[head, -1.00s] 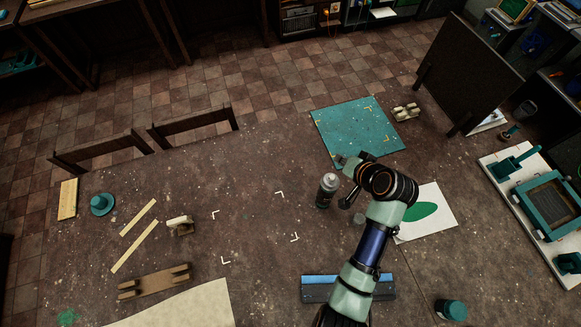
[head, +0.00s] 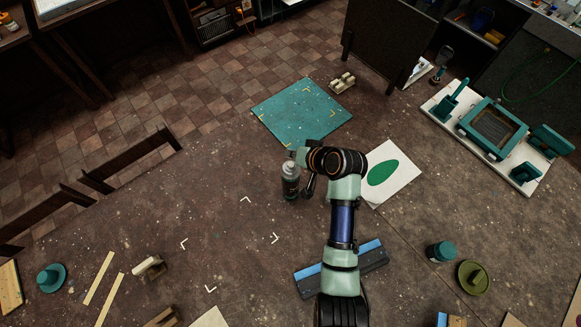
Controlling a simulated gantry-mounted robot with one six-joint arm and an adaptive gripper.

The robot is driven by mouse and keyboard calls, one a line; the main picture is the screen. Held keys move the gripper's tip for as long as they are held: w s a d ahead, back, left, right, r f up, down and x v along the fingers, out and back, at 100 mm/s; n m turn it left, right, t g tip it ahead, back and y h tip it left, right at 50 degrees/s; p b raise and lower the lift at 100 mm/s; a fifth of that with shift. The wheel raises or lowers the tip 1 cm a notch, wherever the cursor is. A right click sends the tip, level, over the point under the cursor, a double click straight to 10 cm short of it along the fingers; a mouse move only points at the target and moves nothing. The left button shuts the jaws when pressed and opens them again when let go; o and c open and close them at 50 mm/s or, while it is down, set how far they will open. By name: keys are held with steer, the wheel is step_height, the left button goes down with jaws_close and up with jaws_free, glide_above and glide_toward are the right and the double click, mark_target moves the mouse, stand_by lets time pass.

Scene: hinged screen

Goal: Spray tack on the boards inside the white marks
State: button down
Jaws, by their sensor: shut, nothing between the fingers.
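Four white corner marks, the upper one (head: 245,198), the left one (head: 184,244), the right one (head: 275,238) and the lower one (head: 210,288), outline a bare patch of the speckled brown tabletop. No separate board edge is distinguishable inside them. A dark spray can with a grey top (head: 290,182) stands upright just up and right of the marks. My gripper (head: 309,187) is partly hidden under my wrist, just right of the can. It is shut and empty; whether it touches the can is unclear.
A teal mat with yellow marks (head: 300,108) lies behind the can. White paper with a green oval (head: 390,172) and a blue-edged squeegee (head: 308,283) lie near my arm. A hinged screen frame (head: 493,130) stands at right. Wooden strips (head: 99,277) lie at left.

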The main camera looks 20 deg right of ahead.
mark_target(292, 165)
steer(key=shift+f+b, duration=0.4)
steer(key=shift+f, duration=1.05)
steer(key=shift+f, duration=0.1)
steer(key=shift+f, duration=0.3)
steer(key=shift+f+b, duration=0.45)
steer(key=shift+f, duration=0.1)
stand_by(0.8)
steer(key=shift+r+p, duration=0.9)
steer(key=shift+r, duration=0.05)
step_height(292, 165, up, 5)
steer(key=p, duration=0.4)
steer(key=shift+p, duration=0.4)
